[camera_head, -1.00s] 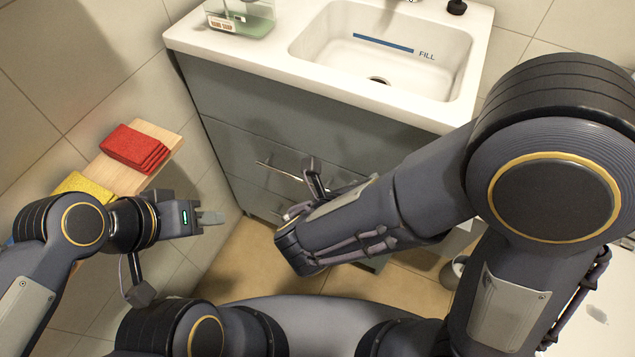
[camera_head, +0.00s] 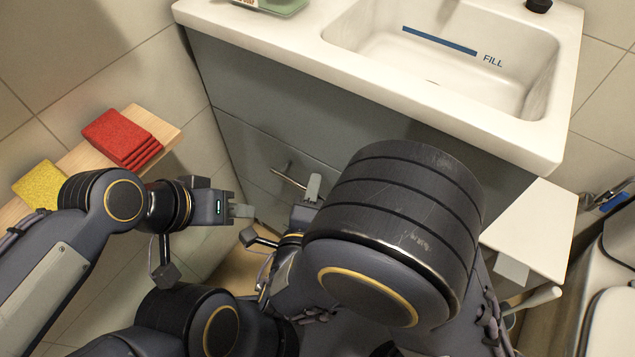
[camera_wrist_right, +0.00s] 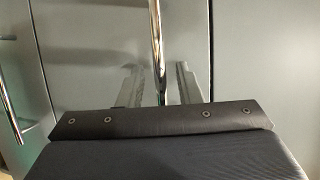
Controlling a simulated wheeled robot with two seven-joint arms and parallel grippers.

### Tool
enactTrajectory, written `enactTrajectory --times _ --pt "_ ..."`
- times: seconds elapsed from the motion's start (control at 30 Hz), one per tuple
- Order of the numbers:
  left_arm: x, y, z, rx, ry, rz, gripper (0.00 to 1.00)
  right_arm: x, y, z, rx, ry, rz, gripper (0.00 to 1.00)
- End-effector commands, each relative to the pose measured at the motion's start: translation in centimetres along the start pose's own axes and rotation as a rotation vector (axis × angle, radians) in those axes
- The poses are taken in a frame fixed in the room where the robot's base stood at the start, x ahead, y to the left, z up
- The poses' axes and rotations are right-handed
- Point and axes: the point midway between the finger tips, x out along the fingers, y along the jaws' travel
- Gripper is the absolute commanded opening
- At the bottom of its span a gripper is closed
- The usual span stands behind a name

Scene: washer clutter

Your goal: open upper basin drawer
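The grey basin cabinet has an upper drawer front (camera_head: 250,150) with a slim metal bar handle (camera_head: 288,177). The drawer looks flush with the cabinet. My right gripper (camera_head: 313,189) is at this handle, with its wrist and part of the drawer hidden behind my right arm. In the right wrist view, a shiny bar handle (camera_wrist_right: 157,45) runs between the two fingertips of the right gripper (camera_wrist_right: 159,85). Gaps show on both sides of the bar, so the fingers are open around it. My left gripper (camera_head: 243,211) is empty, left of the cabinet; its finger gap is unclear.
The white basin top (camera_head: 270,40) overhangs the cabinet. A wooden shelf (camera_head: 75,158) with red cloths (camera_head: 120,138) and a yellow sponge (camera_head: 40,185) is by my left arm. Another bar handle (camera_wrist_right: 12,115) shows in the right wrist view. A white toilet (camera_head: 605,300) stands at right.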

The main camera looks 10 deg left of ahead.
Motion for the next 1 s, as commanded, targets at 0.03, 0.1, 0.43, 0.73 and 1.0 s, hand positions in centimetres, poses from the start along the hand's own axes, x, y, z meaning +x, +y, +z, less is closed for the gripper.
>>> enactTrajectory --times 0.03,0.1,0.43,0.73,1.0 --pt "0.13 -0.06 0.07 0.000 0.000 0.000 0.36 0.07 0.08 0.03 0.001 -0.001 0.000 0.32" --pt "0.10 -0.05 0.06 0.000 0.000 0.000 0.36 0.09 0.02 0.04 0.000 -0.001 0.000 0.32" --pt "0.06 -0.03 0.04 0.000 0.000 0.000 0.36 0.07 -0.01 0.03 0.001 -0.001 0.000 0.08" --pt "0.07 -0.03 0.04 0.000 0.000 0.000 0.36 0.07 -0.01 0.03 0.001 -0.001 0.000 0.00" --pt "-0.22 0.10 -0.11 0.000 0.000 0.000 0.36 0.29 -0.10 0.19 0.000 0.000 0.001 0.00"
